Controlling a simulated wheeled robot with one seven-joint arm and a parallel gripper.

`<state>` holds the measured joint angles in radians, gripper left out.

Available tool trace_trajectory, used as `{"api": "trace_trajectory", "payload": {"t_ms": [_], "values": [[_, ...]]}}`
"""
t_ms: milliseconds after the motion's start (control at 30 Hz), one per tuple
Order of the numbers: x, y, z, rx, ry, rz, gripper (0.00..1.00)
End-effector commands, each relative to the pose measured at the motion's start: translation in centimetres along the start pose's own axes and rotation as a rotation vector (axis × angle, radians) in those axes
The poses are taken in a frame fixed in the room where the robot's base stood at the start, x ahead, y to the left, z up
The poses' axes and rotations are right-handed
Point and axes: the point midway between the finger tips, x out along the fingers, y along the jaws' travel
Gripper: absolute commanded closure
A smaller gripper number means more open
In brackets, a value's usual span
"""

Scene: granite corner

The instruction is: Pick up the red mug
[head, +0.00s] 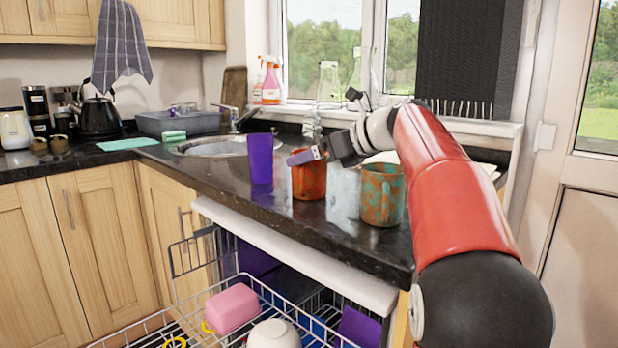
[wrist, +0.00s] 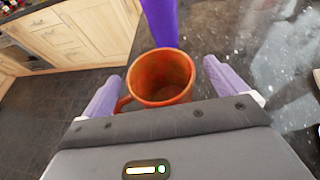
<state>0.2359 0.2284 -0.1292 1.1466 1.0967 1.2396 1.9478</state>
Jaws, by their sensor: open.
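The red mug (head: 309,180), orange-red and mottled, stands upright on the black granite counter near its front edge. In the wrist view the red mug (wrist: 160,78) is empty, with its mouth facing the camera and its handle at the left, beside the left finger. My gripper (wrist: 160,85) is open, with one pale purple finger on each side of the mug; I cannot tell if either touches it. In the head view my gripper (head: 318,155) is at the mug's rim and hides part of it.
A purple cup (head: 260,158) stands just left of the mug, and a teal-brown mug (head: 381,196) stands to the right. An open dishwasher rack (head: 180,325) with a pink box (head: 231,308) lies below the counter edge. A sink (head: 215,146) is behind left.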

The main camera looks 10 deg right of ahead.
Motion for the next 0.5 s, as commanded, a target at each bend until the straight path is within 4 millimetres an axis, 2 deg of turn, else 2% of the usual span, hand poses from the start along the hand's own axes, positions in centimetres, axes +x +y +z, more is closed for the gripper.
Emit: {"api": "trace_trajectory", "payload": {"t_ms": [133, 367, 500], "values": [[1.44, 0.01, 0.04, -0.001, -0.001, 0.000, 0.03], [1.59, 0.00, 0.05, -0.001, -0.001, -0.001, 0.03], [1.58, 0.00, 0.05, -0.001, -0.001, -0.001, 0.19]]}}
